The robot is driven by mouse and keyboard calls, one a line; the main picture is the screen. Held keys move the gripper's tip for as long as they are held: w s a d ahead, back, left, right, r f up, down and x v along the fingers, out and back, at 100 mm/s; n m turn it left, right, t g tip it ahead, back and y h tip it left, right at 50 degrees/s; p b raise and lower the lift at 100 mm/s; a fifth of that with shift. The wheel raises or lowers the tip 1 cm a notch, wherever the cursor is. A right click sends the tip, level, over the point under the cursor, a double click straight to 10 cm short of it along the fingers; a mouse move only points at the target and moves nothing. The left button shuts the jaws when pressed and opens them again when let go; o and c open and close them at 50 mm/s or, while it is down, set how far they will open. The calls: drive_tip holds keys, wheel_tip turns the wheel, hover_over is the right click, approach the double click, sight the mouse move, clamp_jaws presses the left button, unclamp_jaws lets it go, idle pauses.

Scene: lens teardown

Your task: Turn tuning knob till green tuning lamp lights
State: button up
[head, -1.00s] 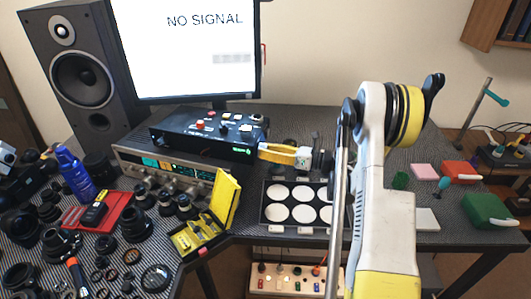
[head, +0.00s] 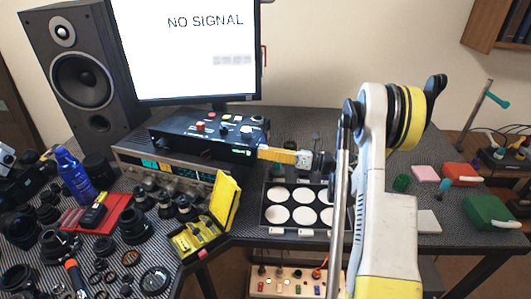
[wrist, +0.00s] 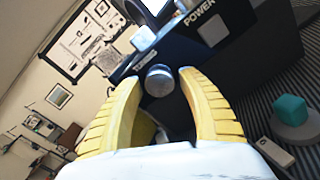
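The tuning knob (wrist: 160,80) is a short dark grey cylinder on the face of a black box in the wrist view, beside a partly legible label. My gripper (wrist: 160,78) has its two yellow fingers on either side of the knob, with narrow gaps showing. It is open, and contact is not clear. In the head view my gripper (head: 260,153) is at the right end of the black box (head: 185,143) and hides the knob. A small green light or readout (head: 241,153) glows on the box front; I cannot tell whether it is the tuning lamp.
The box sits on a silver receiver (head: 150,160) below the monitor (head: 185,60). A yellow case (head: 222,205) stands open in front, and a tray of white discs (head: 292,232) lies below my gripper. The wrist view shows a teal block (wrist: 290,108) at right.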

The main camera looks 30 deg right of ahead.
idle(0.3)
drive_tip(key=v, duration=1.2)
drive_tip(key=shift+w, duration=0.1)
